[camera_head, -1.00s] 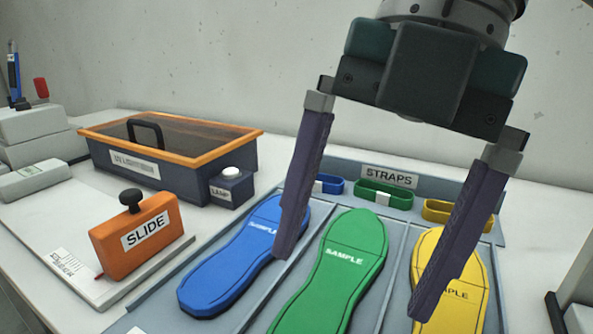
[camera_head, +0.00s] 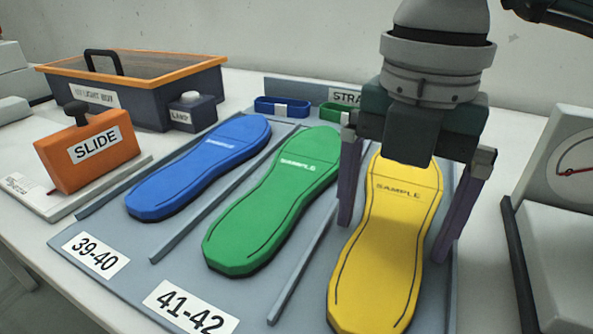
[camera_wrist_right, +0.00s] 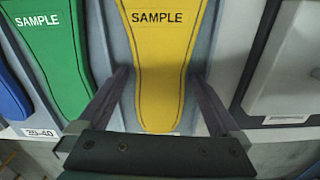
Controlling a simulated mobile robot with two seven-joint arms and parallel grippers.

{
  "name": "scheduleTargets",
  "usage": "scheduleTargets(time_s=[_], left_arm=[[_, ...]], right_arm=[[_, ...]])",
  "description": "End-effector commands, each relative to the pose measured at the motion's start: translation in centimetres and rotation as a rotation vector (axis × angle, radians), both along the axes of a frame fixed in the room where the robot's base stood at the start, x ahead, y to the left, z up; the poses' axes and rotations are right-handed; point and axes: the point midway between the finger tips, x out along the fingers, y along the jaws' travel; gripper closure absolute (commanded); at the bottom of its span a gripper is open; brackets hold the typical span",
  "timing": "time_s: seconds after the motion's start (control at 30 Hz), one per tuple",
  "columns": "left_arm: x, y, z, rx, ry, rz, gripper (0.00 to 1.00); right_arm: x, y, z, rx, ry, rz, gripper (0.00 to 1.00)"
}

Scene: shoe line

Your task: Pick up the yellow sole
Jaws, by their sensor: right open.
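The yellow sole (camera_head: 385,235), marked SAMPLE, lies flat in the right-hand lane of the grey tray (camera_head: 130,290). It also shows in the right wrist view (camera_wrist_right: 162,70). My right gripper (camera_head: 393,235) is open above the sole, with one purple finger on each side of it. In the right wrist view the fingers (camera_wrist_right: 160,75) flank the narrow part of the sole, and nothing is held. Whether the fingers touch the tray is unclear. The gripper body hides the sole's far end in the head view. My left gripper is not in view.
A green sole (camera_head: 275,200) and a blue sole (camera_head: 200,170) lie in lanes to the left, parted by thin raised dividers. Straps (camera_head: 283,107) sit at the tray's back. A scale with a dial (camera_head: 570,170) stands close on the right. An orange SLIDE block (camera_head: 90,152) stands left.

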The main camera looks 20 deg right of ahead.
Motion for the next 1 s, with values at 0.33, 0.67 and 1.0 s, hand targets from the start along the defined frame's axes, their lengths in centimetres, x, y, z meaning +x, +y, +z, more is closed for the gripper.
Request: scheduleTargets(time_s=[0.33, 0.67, 1.0], left_arm=[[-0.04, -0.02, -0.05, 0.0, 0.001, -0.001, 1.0], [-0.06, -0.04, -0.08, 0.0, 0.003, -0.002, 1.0], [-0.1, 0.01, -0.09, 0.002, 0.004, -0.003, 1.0]], right_arm=[[-0.01, 0.03, -0.26, 0.001, 0.001, 0.001, 0.1], [0.0, 0.04, -0.23, 0.001, 0.0, 0.001, 0.47], [0.01, 0.04, -0.22, 0.001, 0.0, 0.001, 0.85]])
